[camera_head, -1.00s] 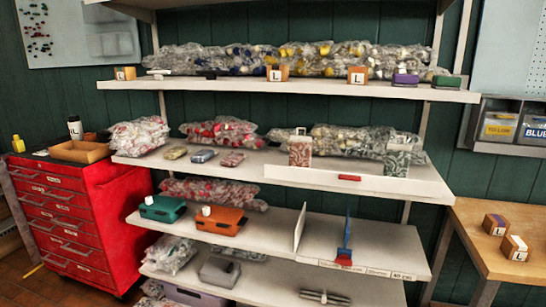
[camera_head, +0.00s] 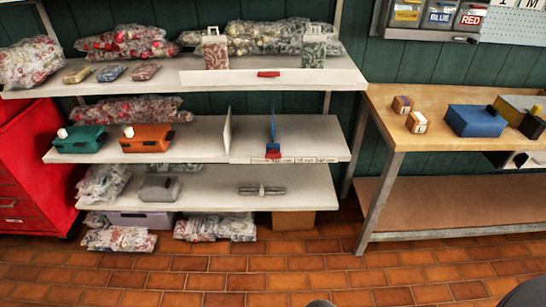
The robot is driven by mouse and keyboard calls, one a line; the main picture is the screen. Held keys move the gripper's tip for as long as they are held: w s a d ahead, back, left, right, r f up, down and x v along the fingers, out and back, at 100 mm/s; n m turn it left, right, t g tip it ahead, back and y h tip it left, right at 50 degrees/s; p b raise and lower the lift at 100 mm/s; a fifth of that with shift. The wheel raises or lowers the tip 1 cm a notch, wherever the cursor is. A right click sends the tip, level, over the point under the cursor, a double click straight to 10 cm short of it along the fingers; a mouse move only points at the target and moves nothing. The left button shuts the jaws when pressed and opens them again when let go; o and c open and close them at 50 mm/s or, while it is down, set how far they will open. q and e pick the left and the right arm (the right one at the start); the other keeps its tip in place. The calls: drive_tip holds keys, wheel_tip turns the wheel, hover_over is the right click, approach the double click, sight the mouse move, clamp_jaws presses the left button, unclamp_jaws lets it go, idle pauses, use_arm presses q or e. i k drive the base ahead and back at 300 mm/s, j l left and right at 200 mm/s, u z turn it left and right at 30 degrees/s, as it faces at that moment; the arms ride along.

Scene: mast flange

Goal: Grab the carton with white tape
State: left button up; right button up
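Two small brown cartons sit on the wooden workbench (camera_head: 450,143) at the right, near its left end. The nearer carton (camera_head: 417,122) has a pale strip across it that looks like white tape, and a light label on its side. The other carton (camera_head: 401,104) stands just behind it to the left, with a darker purplish strip on top. Neither of my grippers shows in this view. Dark rounded shapes at the bottom right edge may be parts of my own body.
A blue box (camera_head: 475,121) and a yellow and dark box (camera_head: 520,110) stand right of the cartons. White shelves (camera_head: 290,135) with toolboxes and plastic-wrapped bundles fill the left. A red cabinet (camera_head: 30,160) is at far left. The brick-tiled floor (camera_head: 300,270) in front is clear.

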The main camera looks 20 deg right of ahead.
sight(416, 122)
drive_tip(key=z, duration=1.55)
